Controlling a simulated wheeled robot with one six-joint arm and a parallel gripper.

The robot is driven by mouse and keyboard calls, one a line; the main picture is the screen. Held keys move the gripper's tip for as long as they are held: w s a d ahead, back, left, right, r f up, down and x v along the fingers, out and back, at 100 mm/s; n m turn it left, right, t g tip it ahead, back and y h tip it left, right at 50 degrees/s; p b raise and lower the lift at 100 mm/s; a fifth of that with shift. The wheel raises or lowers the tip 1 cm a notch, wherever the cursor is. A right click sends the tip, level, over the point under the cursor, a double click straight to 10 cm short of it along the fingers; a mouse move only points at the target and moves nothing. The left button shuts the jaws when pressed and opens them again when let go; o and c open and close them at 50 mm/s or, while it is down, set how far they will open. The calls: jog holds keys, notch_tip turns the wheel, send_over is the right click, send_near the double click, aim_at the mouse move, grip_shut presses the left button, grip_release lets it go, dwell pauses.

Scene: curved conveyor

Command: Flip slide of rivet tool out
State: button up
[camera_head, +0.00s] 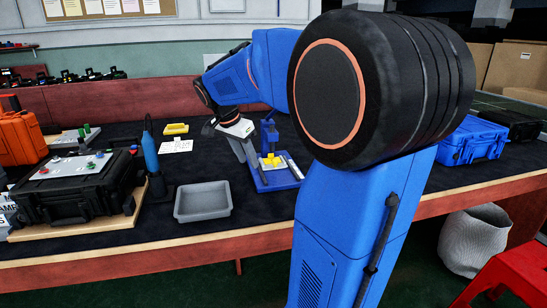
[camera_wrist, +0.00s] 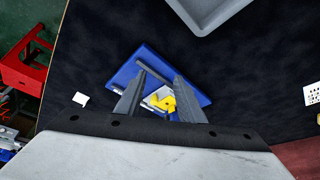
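The rivet tool (camera_head: 279,179) stands on the dark table, with a blue base, a blue upright at its back and a yellow part (camera_head: 272,160) in its middle. A grey bar lies along its right side. My gripper (camera_head: 247,160) is at the tool's left side, tilted down. In the wrist view the blue base (camera_wrist: 199,93) lies beyond my gripper (camera_wrist: 159,76). Its two grey fingers are apart, and the yellow part (camera_wrist: 166,102) shows between them. I see nothing held. Whether a finger touches the tool cannot be told. The slide is not clearly distinguishable.
An empty grey tray (camera_head: 203,203) stands left of the tool, also at the top of the wrist view (camera_wrist: 205,14). A blue bottle-like tool (camera_head: 150,152) and black case (camera_head: 75,185) are further left. A blue case (camera_head: 472,141) is at right. My arm covers the table's middle right.

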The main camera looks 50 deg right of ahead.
send_near(275, 160)
jog(key=x, duration=0.6)
jog(key=shift+d+f, duration=0.1)
jog(key=shift+f, duration=0.05)
jog(key=shift+d+f, duration=0.25)
jog(key=shift+f, duration=0.45)
grip_shut()
